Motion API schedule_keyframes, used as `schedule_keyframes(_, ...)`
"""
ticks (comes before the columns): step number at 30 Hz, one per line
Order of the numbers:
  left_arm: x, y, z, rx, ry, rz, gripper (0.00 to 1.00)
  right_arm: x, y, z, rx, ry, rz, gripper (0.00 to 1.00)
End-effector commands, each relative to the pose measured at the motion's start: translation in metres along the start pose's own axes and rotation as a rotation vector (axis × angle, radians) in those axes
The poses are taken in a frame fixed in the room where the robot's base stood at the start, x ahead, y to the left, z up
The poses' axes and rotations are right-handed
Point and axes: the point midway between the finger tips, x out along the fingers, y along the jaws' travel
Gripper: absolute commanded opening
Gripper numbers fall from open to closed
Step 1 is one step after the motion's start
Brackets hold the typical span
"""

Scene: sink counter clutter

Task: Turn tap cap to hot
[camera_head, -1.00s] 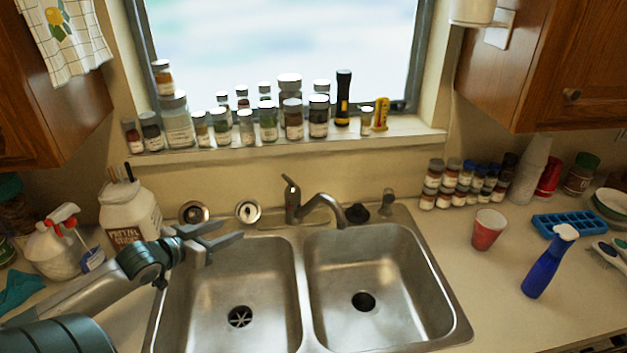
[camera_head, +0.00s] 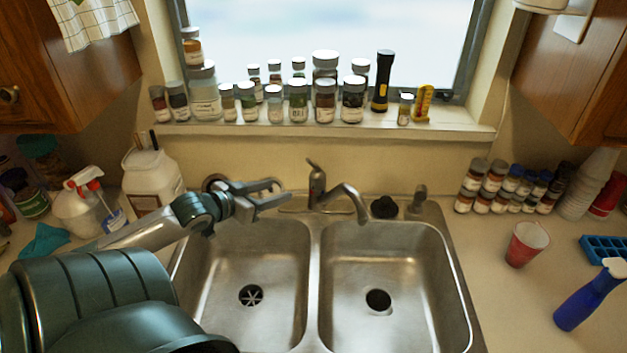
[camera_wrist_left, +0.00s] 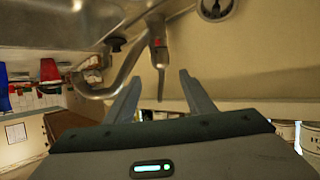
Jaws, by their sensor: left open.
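The tap (camera_head: 319,190) stands behind the divider of the double sink, with its spout curving to the right. Its cap (camera_head: 316,166) is on top, with a short lever. In the left wrist view the tap (camera_wrist_left: 158,50) is ahead of the fingers, a red mark showing on its cap. My left gripper (camera_head: 281,192) is open and empty, just left of the tap and level with its body. In the left wrist view the left gripper (camera_wrist_left: 160,88) has its two fingers apart, with the tap between and beyond them. My right gripper is not seen.
The double sink (camera_head: 313,285) lies below. A black stopper (camera_head: 384,207) and a sprayer (camera_head: 418,199) stand right of the tap. Several jars and a flashlight (camera_head: 383,82) line the window sill.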

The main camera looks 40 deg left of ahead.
Motion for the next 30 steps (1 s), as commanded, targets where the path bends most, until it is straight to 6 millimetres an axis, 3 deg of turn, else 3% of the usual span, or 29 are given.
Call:
schedule_keyframes(12, 0.031, 0.0, -0.001, 0.001, 0.002, 0.0, 0.49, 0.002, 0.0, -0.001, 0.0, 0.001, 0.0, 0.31)
schedule_keyframes(30, 0.095, 0.0, 0.004, 0.001, 0.003, 0.001, 0.49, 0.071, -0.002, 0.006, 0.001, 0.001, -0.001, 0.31)
